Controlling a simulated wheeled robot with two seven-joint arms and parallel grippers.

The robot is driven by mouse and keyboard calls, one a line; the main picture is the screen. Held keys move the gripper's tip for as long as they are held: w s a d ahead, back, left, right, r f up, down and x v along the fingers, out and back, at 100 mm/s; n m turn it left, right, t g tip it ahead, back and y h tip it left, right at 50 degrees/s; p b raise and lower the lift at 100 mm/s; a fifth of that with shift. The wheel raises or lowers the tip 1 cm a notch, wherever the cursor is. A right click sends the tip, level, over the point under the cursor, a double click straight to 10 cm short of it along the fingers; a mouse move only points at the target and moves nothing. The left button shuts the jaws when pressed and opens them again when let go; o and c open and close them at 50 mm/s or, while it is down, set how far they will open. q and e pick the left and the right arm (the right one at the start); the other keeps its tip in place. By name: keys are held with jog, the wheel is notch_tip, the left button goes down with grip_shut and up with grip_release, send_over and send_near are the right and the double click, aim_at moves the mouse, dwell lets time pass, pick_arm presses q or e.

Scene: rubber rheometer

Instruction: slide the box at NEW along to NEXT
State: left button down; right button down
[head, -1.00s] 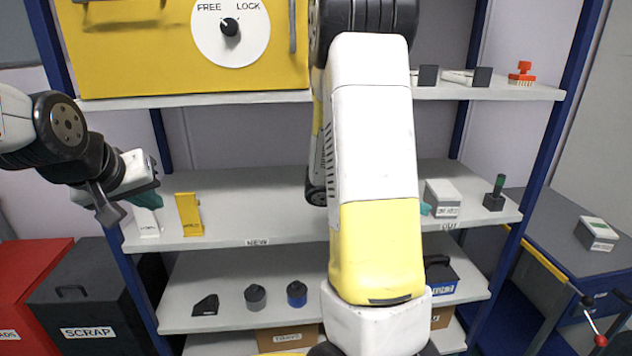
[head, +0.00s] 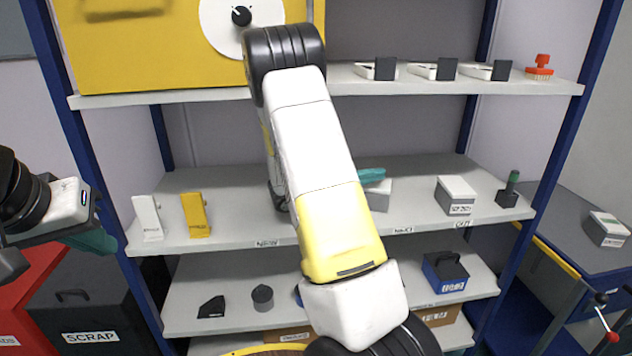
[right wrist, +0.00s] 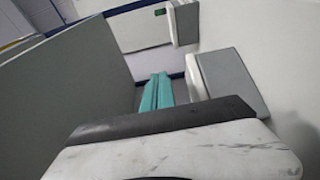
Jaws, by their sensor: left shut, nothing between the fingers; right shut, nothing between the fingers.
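A pale grey box (head: 378,196) stands on the middle shelf, partly hidden by my right arm. It is just left of the NEXT label (head: 403,230) and well right of the NEW label (head: 267,243). My right gripper (head: 370,175) is shut, its teal fingers showing over the box's upper left part; contact cannot be told. In the right wrist view its fingers (right wrist: 157,92) are together, with a pale box (right wrist: 230,80) close on their right. My left gripper (head: 95,242) is shut and empty, left of the shelf.
Another labelled box (head: 456,194) stands at the OUT label (head: 463,224), with a green-handled stamp (head: 509,190) to its right. The upper shelf (head: 440,87) overhangs.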

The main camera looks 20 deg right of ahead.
aim_at(365, 188)
jog(key=w+a, duration=0.8)
notch_tip(365, 188, down, 5)
jog(key=shift+s+d+f, duration=0.15)
jog(key=shift+s+d, duration=0.3)
jog(key=shift+s+d, duration=0.1)
jog(key=s+d, duration=0.5)
jog(key=shift+s+d, duration=0.2)
jog(key=shift+s, duration=0.05)
